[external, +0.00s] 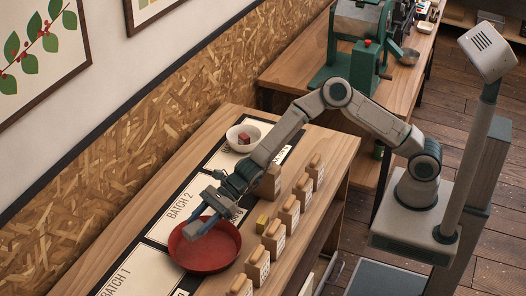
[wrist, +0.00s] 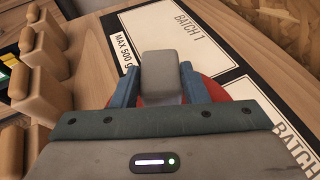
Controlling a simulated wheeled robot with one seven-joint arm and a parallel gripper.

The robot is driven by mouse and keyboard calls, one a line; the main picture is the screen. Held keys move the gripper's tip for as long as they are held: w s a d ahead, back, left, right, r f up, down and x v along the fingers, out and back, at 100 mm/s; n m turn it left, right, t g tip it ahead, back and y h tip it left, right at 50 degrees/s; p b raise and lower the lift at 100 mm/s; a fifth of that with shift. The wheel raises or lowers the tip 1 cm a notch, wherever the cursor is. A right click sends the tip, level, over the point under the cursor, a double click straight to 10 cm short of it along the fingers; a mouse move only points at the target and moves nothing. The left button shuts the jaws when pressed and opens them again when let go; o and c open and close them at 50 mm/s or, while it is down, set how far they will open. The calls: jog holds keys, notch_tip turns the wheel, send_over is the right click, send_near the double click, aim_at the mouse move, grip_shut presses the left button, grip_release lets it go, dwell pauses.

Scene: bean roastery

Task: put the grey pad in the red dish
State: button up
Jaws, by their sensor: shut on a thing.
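The grey pad (wrist: 160,72) is a small rounded block, held between the two blue fingers of my gripper (wrist: 160,88) in the wrist view. The red dish (external: 212,255) is a wide, shallow round bowl on the bench, across the BATCH 2 card's near end. In the external view my gripper (external: 198,227) is over the dish. A little of the red dish (wrist: 205,88) shows behind the fingers in the wrist view; my gripper hides most of it. I cannot tell the exact height of the pad above the dish floor.
A white bowl (external: 243,138) with a dark red block (external: 244,138) in it stands farther along the bench. Several wooden-topped containers (external: 273,236) line the bench's right side, with a small yellowish block (external: 262,223) near them. A green machine (external: 352,50) stands on the back table.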

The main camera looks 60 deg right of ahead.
aim_at(204, 258)
jog(key=shift+s+a+f, duration=0.1)
jog(key=shift+s+a, duration=0.1)
jog(key=shift+a, duration=0.2)
jog(key=shift+s+a+f, duration=0.1)
jog(key=shift+s+a, duration=0.05)
jog(key=shift+a, duration=0.25)
jog(key=shift+f+p, duration=0.6)
jog(key=shift+f, duration=4.4)
jog(key=o, duration=1)
jog(key=shift+o, duration=0.2)
jog(key=shift+r, duration=0.2)
jog(key=b+v, duration=0.2)
jog(key=v, duration=0.9)
jog(key=shift+s+d, duration=0.1)
jog(key=shift+d, duration=0.05)
jog(key=shift+s+d+r, duration=0.1)
jog(key=shift+d, duration=0.15)
